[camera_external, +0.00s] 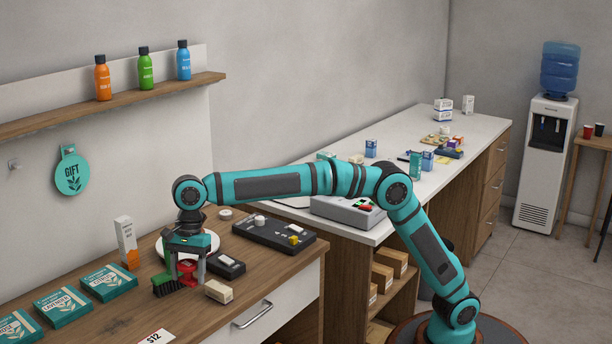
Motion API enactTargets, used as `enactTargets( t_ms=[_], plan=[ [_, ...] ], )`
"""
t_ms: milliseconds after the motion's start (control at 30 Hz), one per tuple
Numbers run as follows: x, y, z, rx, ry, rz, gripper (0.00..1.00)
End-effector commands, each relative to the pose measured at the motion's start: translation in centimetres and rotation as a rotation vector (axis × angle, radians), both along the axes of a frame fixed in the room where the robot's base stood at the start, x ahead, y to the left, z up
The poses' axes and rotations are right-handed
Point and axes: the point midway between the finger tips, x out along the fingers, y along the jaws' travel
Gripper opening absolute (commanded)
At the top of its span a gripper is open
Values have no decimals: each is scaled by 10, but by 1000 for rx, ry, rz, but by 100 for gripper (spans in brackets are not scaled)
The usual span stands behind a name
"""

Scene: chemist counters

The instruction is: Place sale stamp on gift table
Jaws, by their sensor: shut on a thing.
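My gripper (188,281) points down just over the wooden gift table (245,272), below the round teal GIFT sign (71,173) on the wall. Its fingers are shut on a small red thing (187,268), which looks like the sale stamp. The fingers partly hide it, and I cannot tell whether its lower end touches the tabletop. A cream block (218,291) lies just right of the fingers.
A black tray (273,234) lies at the back right. The front tabletop has some free room.

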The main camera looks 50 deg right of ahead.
Motion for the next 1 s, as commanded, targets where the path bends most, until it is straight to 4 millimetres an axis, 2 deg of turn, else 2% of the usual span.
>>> enactTargets(
  t_ms=[267,600,867,1000],
  plan=[
    [-4,4,-3,-1,0,5,34],
    [-4,3,-53,-2,2,6,34],
    [-3,3,-71,-2,1,6,34],
    [-3,3,-89,-3,2,5,34]
  ],
)
